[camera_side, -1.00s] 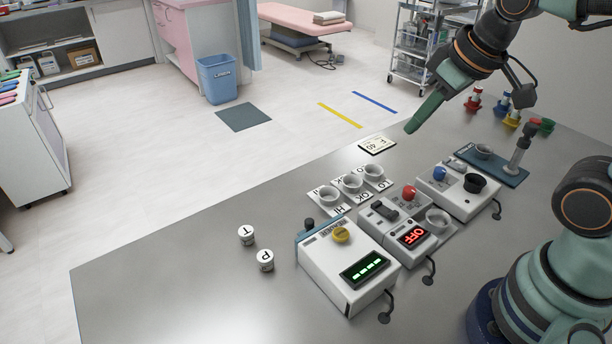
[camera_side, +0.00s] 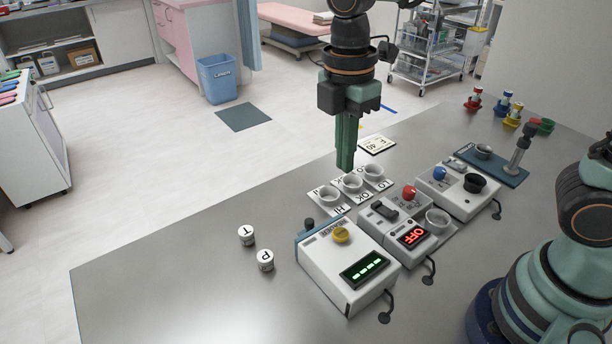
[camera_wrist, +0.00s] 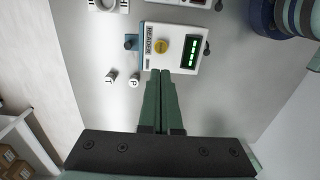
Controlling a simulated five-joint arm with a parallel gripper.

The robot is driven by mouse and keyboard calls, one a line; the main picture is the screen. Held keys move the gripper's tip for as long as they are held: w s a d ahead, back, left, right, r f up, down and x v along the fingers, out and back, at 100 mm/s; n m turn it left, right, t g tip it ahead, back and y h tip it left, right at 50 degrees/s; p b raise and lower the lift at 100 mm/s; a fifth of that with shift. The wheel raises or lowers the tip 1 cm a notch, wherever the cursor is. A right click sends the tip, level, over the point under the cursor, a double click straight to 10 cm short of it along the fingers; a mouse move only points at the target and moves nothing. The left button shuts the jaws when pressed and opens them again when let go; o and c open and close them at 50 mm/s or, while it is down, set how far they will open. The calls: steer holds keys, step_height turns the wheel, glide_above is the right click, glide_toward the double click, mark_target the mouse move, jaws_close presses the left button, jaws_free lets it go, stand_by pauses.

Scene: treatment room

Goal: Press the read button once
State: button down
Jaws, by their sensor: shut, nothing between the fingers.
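The reader (camera_side: 330,275) is a white box with a dark green display (camera_side: 365,270) showing several lit green dashes. It also shows in the wrist view (camera_wrist: 175,63), labelled READER. A round yellow button (camera_side: 341,236) stands on its top, also clear in the wrist view (camera_wrist: 162,46). My gripper (camera_side: 345,168) is shut and empty, pointing down. In the side view it hangs in the air above the back of the table, apart from the button. In the wrist view its fingertips (camera_wrist: 160,72) appear just below the reader.
White pots marked T (camera_side: 247,236) and P (camera_side: 265,260) stand left of the reader. Several open cups (camera_side: 352,182) sit behind it. A unit with a red OFF display (camera_side: 412,236) and another with a black knob (camera_side: 475,183) stand to its right. The front left table is bare.

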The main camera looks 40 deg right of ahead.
mark_target(341, 233)
steer(key=f, duration=1.4)
steer(key=shift+s, duration=0.3)
steer(key=shift+s+f, duration=0.1)
steer(key=shift+f, duration=1)
step_height(341, 233, up, 15)
steer(key=w, duration=0.1)
stand_by(0.4)
